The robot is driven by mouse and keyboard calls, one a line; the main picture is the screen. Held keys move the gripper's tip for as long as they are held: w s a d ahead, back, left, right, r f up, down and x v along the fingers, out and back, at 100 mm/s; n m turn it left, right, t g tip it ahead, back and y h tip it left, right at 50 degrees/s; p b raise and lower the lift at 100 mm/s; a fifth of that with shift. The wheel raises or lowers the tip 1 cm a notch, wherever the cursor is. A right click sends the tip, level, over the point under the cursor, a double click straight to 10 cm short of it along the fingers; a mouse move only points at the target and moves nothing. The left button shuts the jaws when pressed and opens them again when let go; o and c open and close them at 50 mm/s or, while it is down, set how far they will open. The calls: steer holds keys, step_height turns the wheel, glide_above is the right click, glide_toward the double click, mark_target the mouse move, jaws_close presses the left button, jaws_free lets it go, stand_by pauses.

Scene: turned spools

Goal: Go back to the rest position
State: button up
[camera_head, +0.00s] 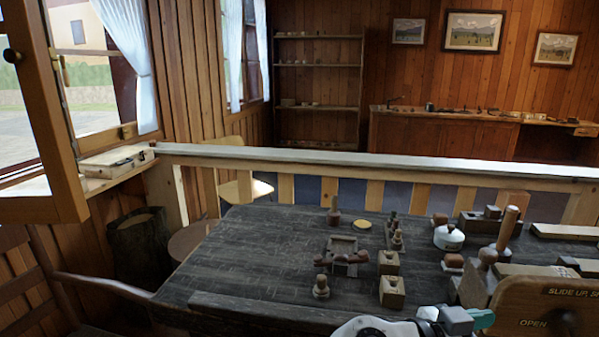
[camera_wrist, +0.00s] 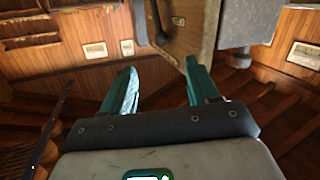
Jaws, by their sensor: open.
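My gripper (camera_wrist: 160,68) shows two teal fingers spread apart in the wrist view, with nothing held between them. Past the fingers are a wooden block-like thing and the wood-panelled wall, seen at a slant. In the head view, part of my arm's end with a teal finger (camera_head: 481,319) shows at the bottom edge, near the front of the dark table (camera_head: 235,255). The rest of the arm is cut off by the frame.
Turned spools (camera_head: 321,287), wooden blocks (camera_head: 392,292) and a white lidded pot (camera_head: 448,238) stand on the table. A wooden box marked "OPEN" (camera_head: 540,308) is right of my gripper. The table's left part is clear. A railing (camera_head: 350,162) runs behind.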

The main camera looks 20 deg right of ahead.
steer(key=s+a+f+n+t+y+p, duration=0.1)
steer(key=s+f+n+t+y+p, duration=0.1)
steer(key=s+f+n+y, duration=0.45)
steer(key=s+a+f+n+t+y+p, duration=0.3)
steer(key=f+n, duration=0.4)
steer(key=f, duration=0.6)
steer(key=s+a+f+n+y+p, duration=0.1)
steer(key=s+a+f+n+y, duration=0.3)
steer(key=a+n+y, duration=0.1)
steer(key=shift+s+a+g+y, duration=0.3)
steer(key=shift+a+y, duration=0.55)
steer(key=shift+a, duration=0.15)
steer(key=shift+f, duration=0.1)
